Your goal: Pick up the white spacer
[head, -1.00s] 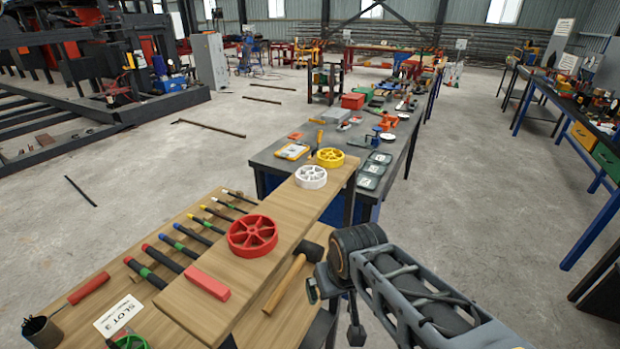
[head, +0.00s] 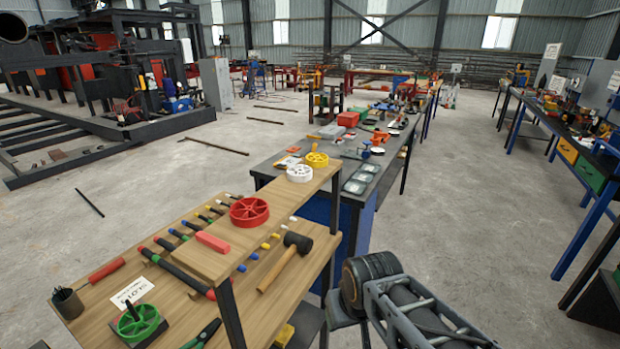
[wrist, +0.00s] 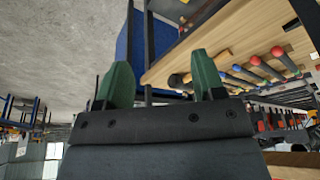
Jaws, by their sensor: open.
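The white spacer (head: 299,173) is a spoked wheel lying flat on the raised wooden shelf. It sits between the yellow spacer (head: 317,160) behind it and the red spacer (head: 249,211) in front. My gripper (wrist: 160,85) shows in the wrist view with its two green fingers apart and nothing between them. In the head view my arm is at the lower right, beside the bench and well away from the white spacer. The fingertips are hidden in the head view. The white spacer is not seen in the wrist view.
A red block (head: 212,242) lies on the same shelf. A mallet (head: 286,262) and several colour-banded rods lie on the bench below it. A green spacer (head: 140,323) stands at the front left. A dark table (head: 345,212) stands behind.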

